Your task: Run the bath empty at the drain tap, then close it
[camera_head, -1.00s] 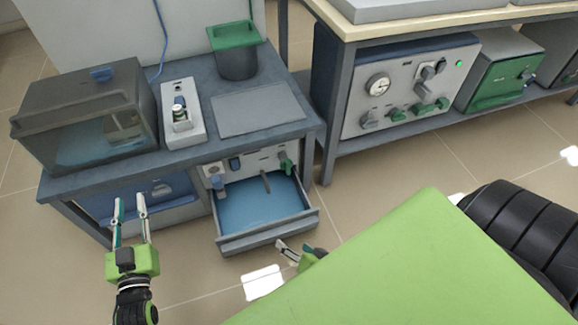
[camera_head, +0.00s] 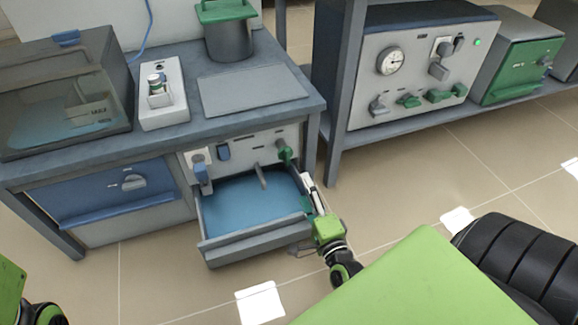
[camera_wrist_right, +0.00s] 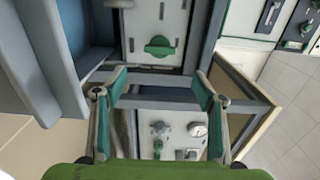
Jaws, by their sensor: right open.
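The bath is probably the dark see-through tank (camera_head: 70,95) on the left of the bench; it has some blue liquid low inside. A green tap handle (camera_head: 284,150) is at the right of the grey panel above the open drawer (camera_head: 255,243); which tap is the drain tap is not labelled legibly. The green handle also shows in the right wrist view (camera_wrist_right: 160,46), crosswise, ahead of the fingers. My right gripper (camera_head: 311,192) is open and empty, beside the drawer's right side, below and apart from the handle. My left gripper is out of view.
A bench leg (camera_head: 335,140) and a grey control unit (camera_head: 405,75) stand to the right. The floor in front is clear.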

